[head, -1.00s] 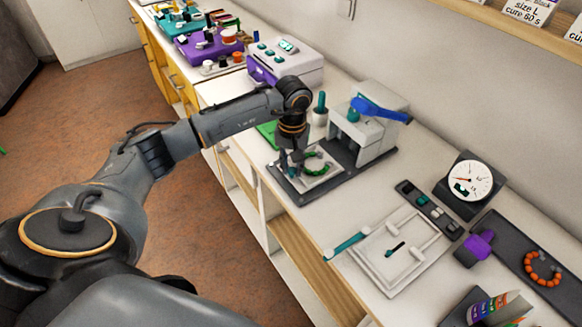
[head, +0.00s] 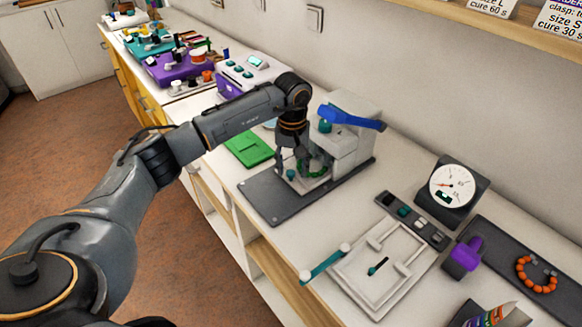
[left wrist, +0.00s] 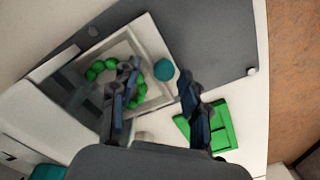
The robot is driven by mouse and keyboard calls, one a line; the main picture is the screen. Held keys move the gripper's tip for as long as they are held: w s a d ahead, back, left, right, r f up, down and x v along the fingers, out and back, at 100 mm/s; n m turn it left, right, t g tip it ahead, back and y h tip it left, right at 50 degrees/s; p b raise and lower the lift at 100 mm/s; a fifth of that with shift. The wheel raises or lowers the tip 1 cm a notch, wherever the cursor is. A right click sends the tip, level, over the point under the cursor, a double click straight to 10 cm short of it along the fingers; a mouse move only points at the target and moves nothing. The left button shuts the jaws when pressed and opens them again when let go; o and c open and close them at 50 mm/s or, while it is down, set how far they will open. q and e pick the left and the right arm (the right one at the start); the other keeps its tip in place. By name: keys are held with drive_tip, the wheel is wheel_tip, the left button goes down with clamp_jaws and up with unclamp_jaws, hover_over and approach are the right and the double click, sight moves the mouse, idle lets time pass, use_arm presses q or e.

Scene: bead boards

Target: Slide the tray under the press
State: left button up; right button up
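The pale square tray (head: 299,188) lies on the dark base plate (head: 268,200), its far part in beneath the grey press (head: 352,146). The press's blue lever (head: 352,117) points right, raised. In the left wrist view, the tray (left wrist: 158,42) holds a ring of green beads (left wrist: 98,68) and has a teal knob (left wrist: 165,70) at its near edge. My left gripper (head: 291,170) is low over this edge. Its fingers are apart, with the knob between their tips in the left wrist view; contact is not clear. My right gripper is not in view.
A green mat (head: 248,149) lies left of the plate. The purple-fronted machine (head: 245,72) is behind on the left. The plate's near left part is bare.

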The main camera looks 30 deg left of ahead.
use_arm(q)
drive_tip(key=shift+r, duration=0.15)
wheel_tip(320, 180, up, 12)
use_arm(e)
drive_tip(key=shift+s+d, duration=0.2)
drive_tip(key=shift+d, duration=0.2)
use_arm(q)
drive_tip(key=shift+f, duration=0.2)
idle(0.3)
